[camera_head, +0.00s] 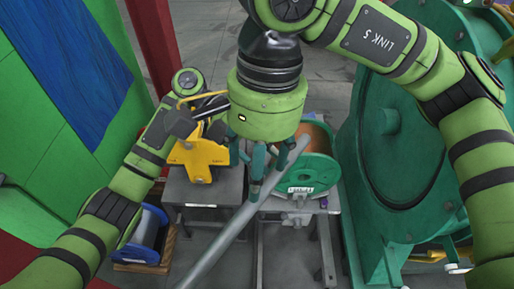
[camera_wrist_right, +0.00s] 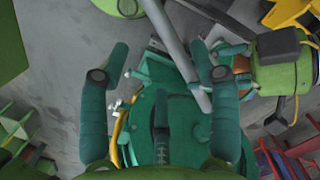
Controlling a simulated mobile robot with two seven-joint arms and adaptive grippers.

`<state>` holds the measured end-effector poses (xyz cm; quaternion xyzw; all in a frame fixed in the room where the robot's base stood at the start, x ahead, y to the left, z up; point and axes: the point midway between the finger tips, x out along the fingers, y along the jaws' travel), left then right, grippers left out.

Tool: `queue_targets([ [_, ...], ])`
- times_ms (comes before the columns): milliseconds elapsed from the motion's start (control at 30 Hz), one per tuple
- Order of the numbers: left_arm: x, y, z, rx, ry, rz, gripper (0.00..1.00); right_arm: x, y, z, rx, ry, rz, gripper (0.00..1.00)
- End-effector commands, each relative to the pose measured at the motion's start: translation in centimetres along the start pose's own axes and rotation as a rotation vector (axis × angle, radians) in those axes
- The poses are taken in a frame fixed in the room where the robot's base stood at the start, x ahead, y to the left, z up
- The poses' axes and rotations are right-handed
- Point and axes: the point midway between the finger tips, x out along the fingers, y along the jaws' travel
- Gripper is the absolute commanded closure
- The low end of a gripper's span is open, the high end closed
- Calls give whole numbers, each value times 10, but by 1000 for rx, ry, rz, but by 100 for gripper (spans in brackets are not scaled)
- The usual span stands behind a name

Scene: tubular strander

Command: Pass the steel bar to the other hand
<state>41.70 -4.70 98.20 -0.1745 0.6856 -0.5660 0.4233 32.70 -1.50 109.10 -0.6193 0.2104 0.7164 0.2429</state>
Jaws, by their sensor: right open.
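The steel bar (camera_head: 222,243) is a long grey rod, slanting from the bottom edge up to the right in the head view. My right gripper (camera_head: 258,170) points down over its upper part, fingers spread. In the right wrist view the bar (camera_wrist_right: 168,25) runs between the open fingers of my right gripper (camera_wrist_right: 160,75), nearer the right-hand finger. I cannot tell whether they touch. My left gripper (camera_head: 210,112) is left of the right one, its fingers mostly hidden behind it. Its body (camera_wrist_right: 280,70) shows beside the bar in the wrist view; its grip is unclear.
A green spool with copper wire (camera_head: 312,174) and a yellow device (camera_head: 200,158) stand on grey stands below the grippers. A large green machine wheel (camera_head: 410,150) fills the right. A blue-and-grey reel (camera_head: 148,236) stands at lower left. A green panel (camera_head: 50,190) borders the left.

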Motion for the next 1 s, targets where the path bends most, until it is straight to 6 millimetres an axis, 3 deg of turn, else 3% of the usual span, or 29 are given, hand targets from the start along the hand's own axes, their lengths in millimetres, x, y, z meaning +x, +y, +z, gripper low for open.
queue_targets([
  [300, 0, -2, 0, 0, 0, -3, 100, 62, 1, 1, 0, -5, 3, 37],
  [500, 0, -2, 0, 0, 0, -3, 100, 87, 0, 1, 1, -5, 1, 37],
  [933, 0, -2, 0, 0, -1, -3, 100, 95, 0, 1, 1, -5, -1, 37],
  [1000, 0, -2, 0, 0, -1, -3, 100, 95, 0, 1, 1, -5, -1, 65],
])
